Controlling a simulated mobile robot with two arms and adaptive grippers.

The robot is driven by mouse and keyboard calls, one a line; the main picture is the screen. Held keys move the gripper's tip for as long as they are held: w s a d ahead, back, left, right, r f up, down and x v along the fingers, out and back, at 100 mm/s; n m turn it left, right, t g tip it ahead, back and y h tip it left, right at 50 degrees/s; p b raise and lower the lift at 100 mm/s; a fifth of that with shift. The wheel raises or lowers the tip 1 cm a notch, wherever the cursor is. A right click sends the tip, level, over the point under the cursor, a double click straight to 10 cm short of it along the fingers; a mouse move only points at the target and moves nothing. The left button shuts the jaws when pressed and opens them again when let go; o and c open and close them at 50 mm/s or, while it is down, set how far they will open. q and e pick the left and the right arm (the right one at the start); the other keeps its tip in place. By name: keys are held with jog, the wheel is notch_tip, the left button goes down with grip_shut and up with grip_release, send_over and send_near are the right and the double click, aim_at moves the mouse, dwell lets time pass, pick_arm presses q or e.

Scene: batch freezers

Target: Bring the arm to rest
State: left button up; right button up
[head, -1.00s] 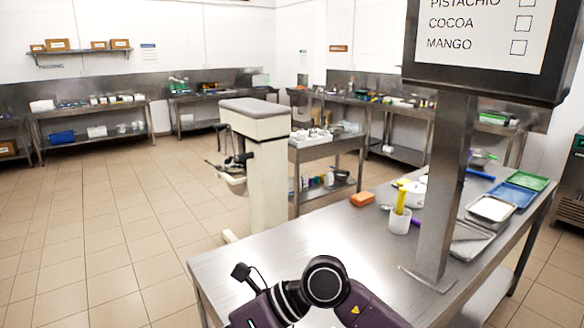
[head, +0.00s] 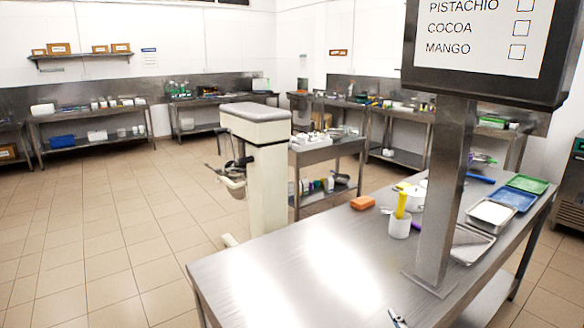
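Neither of my grippers shows in the head view, and no arm link of mine is clearly visible. The steel worktable (head: 290,275) in front of me has a wide bare top on its left and middle. A small metal and dark item (head: 397,318) is cut off by the bottom edge of the view; I cannot tell what it is.
A cream machine (head: 262,170) stands behind; tiled floor is clear at left.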

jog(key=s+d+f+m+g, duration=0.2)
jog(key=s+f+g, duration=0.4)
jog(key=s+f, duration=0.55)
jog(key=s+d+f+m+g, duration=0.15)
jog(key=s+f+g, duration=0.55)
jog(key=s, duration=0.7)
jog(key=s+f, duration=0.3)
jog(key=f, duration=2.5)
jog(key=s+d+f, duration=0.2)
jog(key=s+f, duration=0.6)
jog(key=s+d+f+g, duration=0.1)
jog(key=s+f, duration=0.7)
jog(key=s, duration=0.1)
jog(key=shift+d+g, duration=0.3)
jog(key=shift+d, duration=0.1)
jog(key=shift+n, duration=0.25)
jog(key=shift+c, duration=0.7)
